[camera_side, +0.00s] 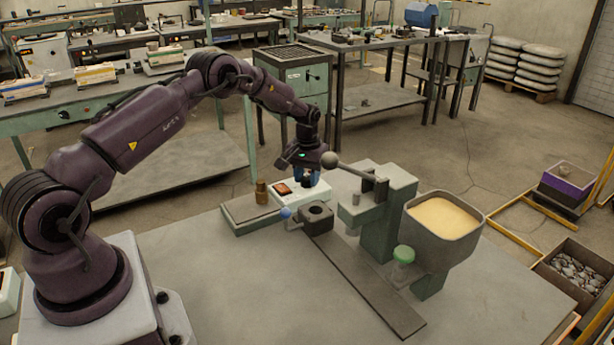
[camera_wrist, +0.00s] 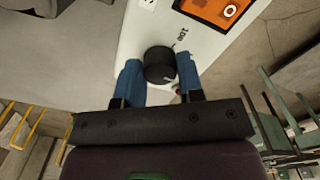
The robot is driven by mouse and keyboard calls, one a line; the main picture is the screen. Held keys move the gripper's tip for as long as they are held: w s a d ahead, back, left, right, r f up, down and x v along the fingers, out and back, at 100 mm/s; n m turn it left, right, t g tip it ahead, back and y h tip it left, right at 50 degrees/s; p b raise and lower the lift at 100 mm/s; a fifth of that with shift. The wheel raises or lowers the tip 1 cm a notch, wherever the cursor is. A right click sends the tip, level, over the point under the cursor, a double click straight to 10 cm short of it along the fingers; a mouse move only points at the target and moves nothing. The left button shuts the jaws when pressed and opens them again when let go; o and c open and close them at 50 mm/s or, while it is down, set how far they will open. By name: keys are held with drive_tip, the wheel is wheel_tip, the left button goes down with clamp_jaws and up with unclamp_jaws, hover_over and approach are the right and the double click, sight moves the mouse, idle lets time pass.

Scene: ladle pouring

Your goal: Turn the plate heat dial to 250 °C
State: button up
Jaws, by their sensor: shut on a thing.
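The heat dial is a short black knob (camera_wrist: 159,66) on a white control box (camera_wrist: 130,40). In the wrist view my gripper (camera_wrist: 160,75) has its two blue fingers on either side of the knob and is shut on it. An orange display (camera_wrist: 215,8) is partly cut off at the top edge. In the side view my gripper (camera_side: 306,178) points down at the white box (camera_side: 297,200), hiding the dial. The box adjoins a flat grey-green plate (camera_side: 235,213).
A brass cylinder (camera_side: 261,192) stands on the plate.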

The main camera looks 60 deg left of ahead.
sight(307, 178)
drive_tip(key=m, duration=1.4)
idle(0.6)
drive_tip(key=o, duration=0.9)
drive_tip(key=shift+r, duration=0.1)
wheel_tip(307, 178, up, 13)
drive_tip(key=shift+f, duration=0.1)
